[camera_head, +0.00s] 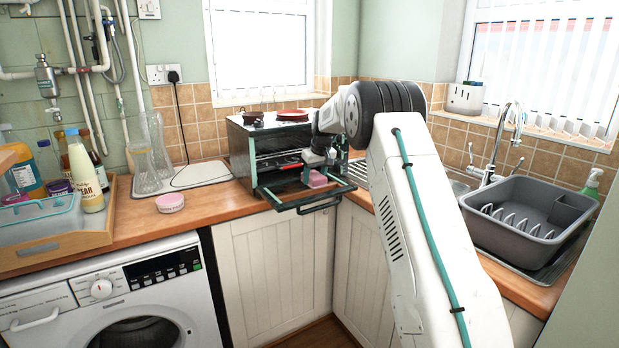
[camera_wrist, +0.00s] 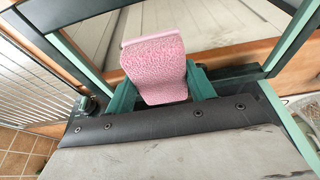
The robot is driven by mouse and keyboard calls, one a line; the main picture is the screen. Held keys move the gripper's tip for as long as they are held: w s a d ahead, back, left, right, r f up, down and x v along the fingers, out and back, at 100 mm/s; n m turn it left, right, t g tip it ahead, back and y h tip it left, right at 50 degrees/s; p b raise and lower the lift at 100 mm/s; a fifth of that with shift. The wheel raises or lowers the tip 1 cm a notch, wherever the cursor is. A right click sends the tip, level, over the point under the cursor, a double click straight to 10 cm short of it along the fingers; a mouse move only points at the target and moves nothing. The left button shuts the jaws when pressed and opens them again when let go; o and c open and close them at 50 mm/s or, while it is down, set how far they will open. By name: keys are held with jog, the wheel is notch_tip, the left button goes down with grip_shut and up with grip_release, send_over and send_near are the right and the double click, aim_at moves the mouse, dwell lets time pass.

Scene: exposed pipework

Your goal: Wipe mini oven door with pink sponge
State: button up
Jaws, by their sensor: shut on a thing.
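The mini oven (camera_head: 262,140) stands on the wooden counter in the corner, below the window. Its door (camera_head: 318,192) is folded down open and sticks out over the counter's front edge. My gripper (camera_head: 318,170) is above the open door, shut on the pink sponge (camera_head: 317,179). In the wrist view, the sponge (camera_wrist: 157,70) sits between the green fingers of my gripper (camera_wrist: 160,90), over the door's glass (camera_wrist: 200,25). I cannot tell whether the sponge touches the glass.
Red and dark dishes (camera_head: 292,115) lie on top of the oven. A round pink tub (camera_head: 170,202), glass vases (camera_head: 150,160) and a wooden tray (camera_head: 60,235) with bottles stand to the left. A grey dish rack (camera_head: 525,215) and a tap (camera_head: 500,140) are at the right.

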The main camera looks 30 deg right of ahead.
aim_at(287, 190)
jog(key=shift+d+f, duration=0.2)
jog(key=shift+d, duration=0.35)
jog(key=shift+a+r, duration=0.15)
jog(key=shift+a, duration=1.75)
jog(key=shift+a+r, duration=0.15)
jog(key=shift+a, duration=1.75)
jog(key=shift+a+f, duration=0.15)
jog(key=shift+a, duration=1.8)
jog(key=shift+r, duration=3.05)
